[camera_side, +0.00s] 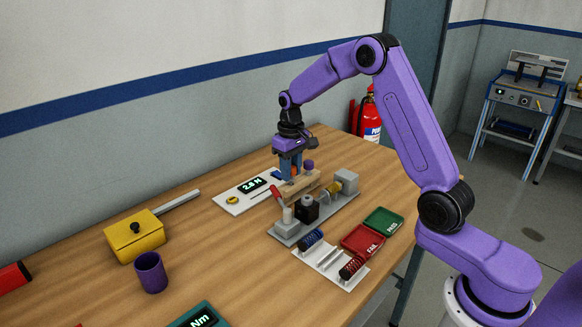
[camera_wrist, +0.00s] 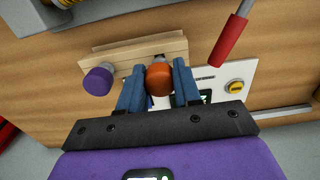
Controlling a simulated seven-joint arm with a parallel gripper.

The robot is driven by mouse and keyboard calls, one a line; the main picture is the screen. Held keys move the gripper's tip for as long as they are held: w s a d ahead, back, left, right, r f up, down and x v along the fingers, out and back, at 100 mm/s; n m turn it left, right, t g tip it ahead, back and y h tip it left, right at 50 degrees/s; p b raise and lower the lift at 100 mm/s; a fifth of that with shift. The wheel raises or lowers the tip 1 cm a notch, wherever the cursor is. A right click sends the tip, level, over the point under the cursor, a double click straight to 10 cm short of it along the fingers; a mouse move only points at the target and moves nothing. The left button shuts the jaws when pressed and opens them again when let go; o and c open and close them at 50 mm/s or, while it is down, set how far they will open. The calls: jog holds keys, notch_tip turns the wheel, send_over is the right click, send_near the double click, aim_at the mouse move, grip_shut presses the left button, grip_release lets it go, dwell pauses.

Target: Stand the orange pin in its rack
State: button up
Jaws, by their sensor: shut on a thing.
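My gripper (camera_side: 291,168) points down over the wooden rack (camera_side: 302,187), its blue fingers at the rack's left part in the side view. In the wrist view my gripper (camera_wrist: 159,88) is shut on the orange pin (camera_wrist: 159,79), whose round orange head sits between the fingertips. The rack (camera_wrist: 120,55) lies just beyond the head.
A grey test fixture (camera_side: 285,235) with a red-handled lever (camera_side: 277,194) stands close in front. A white force-readout board (camera_side: 235,202) lies behind to the left. Red (camera_side: 362,240) and green (camera_side: 383,220) trays and a spring holder (camera_side: 330,262) are at the right front.

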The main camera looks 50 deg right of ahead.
jog(key=shift+f, duration=0.75)
jog(key=o, duration=1.1)
jog(key=shift+c, duration=0.2)
jog(key=shift+r, duration=0.1)
notch_tip(320, 180, up, 17)
jog(key=shift+r, duration=0.15)
jog(key=shift+a, duration=0.1)
